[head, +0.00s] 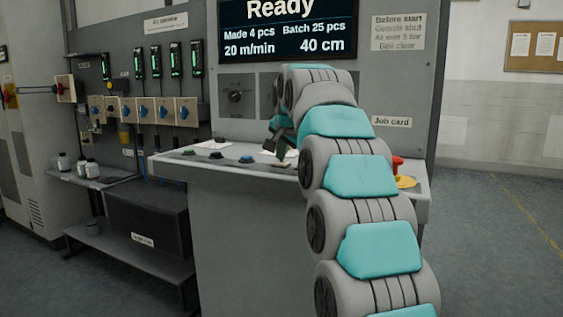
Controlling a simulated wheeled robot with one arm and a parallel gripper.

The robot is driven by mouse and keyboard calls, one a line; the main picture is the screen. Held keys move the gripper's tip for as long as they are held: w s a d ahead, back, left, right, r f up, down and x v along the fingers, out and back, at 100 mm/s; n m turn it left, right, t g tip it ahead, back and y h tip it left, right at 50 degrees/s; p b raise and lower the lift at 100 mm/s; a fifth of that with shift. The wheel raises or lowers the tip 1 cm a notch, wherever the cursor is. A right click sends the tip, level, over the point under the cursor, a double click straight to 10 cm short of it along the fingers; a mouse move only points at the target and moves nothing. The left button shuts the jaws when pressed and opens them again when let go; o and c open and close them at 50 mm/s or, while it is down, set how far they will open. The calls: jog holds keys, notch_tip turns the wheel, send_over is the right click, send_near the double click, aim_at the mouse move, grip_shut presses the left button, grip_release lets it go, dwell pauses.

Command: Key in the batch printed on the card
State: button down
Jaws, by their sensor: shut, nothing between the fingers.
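The display (288,30) at the top of the grey machine reads "Ready", "Made 4 pcs", "Batch 25 pcs", "20 m/min" and "40 cm". A "Job card" label (391,122) is on the panel right of my arm. No readable card shows; my arm covers part of the panel. The sloped desk (175,160) carries a green button (189,153), a black one (215,155) and a blue one (246,159). My gripper (274,147) is shut and empty, pointing down close over the desk, partly hidden by my arm; I cannot tell if it touches anything.
A red stop button (397,162) on a yellow base (405,182) is at the desk's right. A black knob (236,96) is on the upright panel. Blue-handled valves (162,111) and a shelf with small bottles (85,167) are left. Floor at right is clear.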

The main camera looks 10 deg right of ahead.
aim_at(281, 163)
jog(key=shift+r+p, duration=0.65)
jog(key=shift+r, duration=0.1)
jog(key=shift+r, duration=0.15)
notch_tip(281, 163, up, 3)
jog(key=p, duration=0.2)
jog(key=shift+p, duration=0.3)
jog(key=shift+r+p, duration=0.3)
jog(key=shift+r, duration=0.65)
